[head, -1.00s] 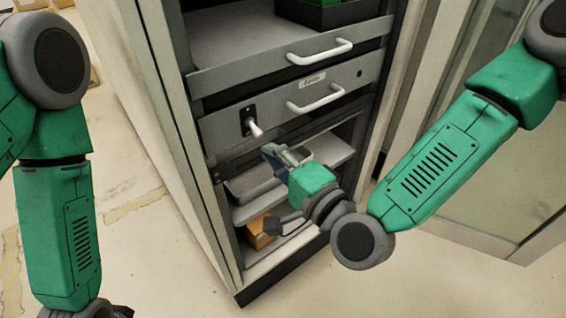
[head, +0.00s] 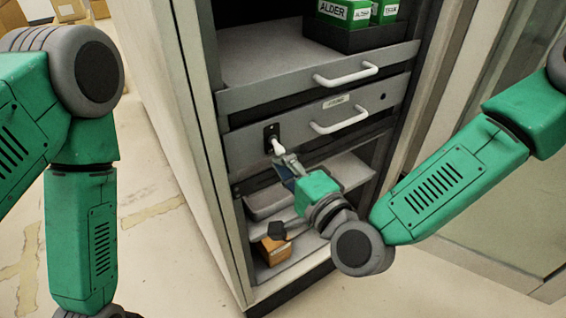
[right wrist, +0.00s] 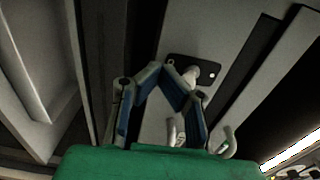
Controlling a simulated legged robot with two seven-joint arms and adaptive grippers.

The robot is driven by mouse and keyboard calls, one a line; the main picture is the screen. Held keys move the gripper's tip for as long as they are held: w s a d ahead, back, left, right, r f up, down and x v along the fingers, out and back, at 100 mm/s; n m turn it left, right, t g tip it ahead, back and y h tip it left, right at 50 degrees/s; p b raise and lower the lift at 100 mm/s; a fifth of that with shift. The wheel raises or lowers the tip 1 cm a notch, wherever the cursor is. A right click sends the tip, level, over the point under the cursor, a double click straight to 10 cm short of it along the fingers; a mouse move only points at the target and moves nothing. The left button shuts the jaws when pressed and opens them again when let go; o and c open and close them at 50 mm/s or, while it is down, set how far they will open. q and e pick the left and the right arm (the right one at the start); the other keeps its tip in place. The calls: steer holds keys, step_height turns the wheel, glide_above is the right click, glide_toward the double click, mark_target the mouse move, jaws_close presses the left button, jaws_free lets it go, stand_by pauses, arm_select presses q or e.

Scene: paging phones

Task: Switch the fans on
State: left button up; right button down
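A grey drawer-like panel (head: 316,121) in the cabinet carries a small label, too blurred to read. On its left is a dark plate with a white switch lever (head: 277,147) that points down and toward me. The lever's plate also shows in the right wrist view (right wrist: 208,74). My right gripper (head: 280,160) is just below the lever, its fingertips very near it; I cannot tell whether they touch. In the right wrist view its fingertips (right wrist: 160,68) come together with nothing between them, left of the lever. My left gripper is out of view.
White handles (head: 340,119) stick out right of the switch and on the shelf front above (head: 346,74). Green boxes (head: 344,12) stand in a black tray on top. An orange-brown box (head: 273,251) sits on a low shelf.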

steer(key=shift+w+d+r+p, duration=0.15)
steer(key=shift+r+p, duration=0.1)
steer(key=shift+r, duration=0.4)
steer(key=shift+w+r+p, duration=0.1)
steer(key=shift+r+p, duration=0.1)
steer(key=shift+r, duration=0.45)
steer(key=shift+w+a+f+b, duration=0.15)
steer(key=shift+a+f+b, duration=0.15)
steer(key=shift+f, duration=0.5)
steer(key=shift+a+f, duration=0.1)
steer(key=shift+f, duration=0.2)
steer(key=v, duration=0.8)
steer(key=shift+s+d+p, duration=0.2)
steer(key=shift+p, duration=0.15)
steer(key=shift+f, duration=0.15)
